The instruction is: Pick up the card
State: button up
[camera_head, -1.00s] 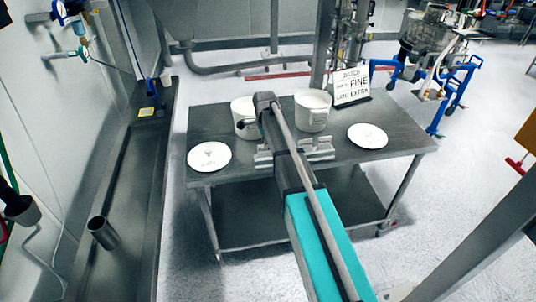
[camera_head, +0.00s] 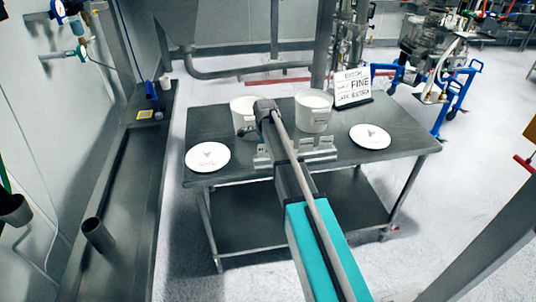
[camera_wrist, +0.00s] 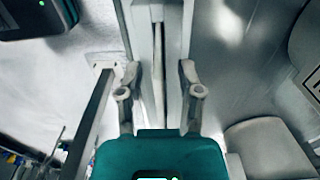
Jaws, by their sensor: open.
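I cannot make out the card in the wrist view. In the head view my arm reaches over the table to the left of the card, and the fingers cannot be made out.
Two white tubs (camera_head: 314,112) (camera_head: 241,112) stand near the table's back edge, the right one close to the card. White plates lie at the table's left (camera_head: 208,158) and right (camera_head: 370,136). A grey metal bracket (camera_head: 316,147) sits mid-table. Blue-framed equipment (camera_head: 440,100) stands behind right.

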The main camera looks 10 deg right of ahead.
dwell(0.3)
grip_shut()
jog(key=shift+r, duration=0.1)
dwell(0.4)
notch_tip(320, 180, up, 3)
jog(key=p, duration=0.2)
jog(key=shift+f+p, duration=0.2)
jog(key=shift+p, duration=0.2)
jog(key=s+r+p, duration=1)
jog(key=s, duration=0.4)
jog(key=shift+a, duration=0.35)
jog(key=shift+r, duration=0.1)
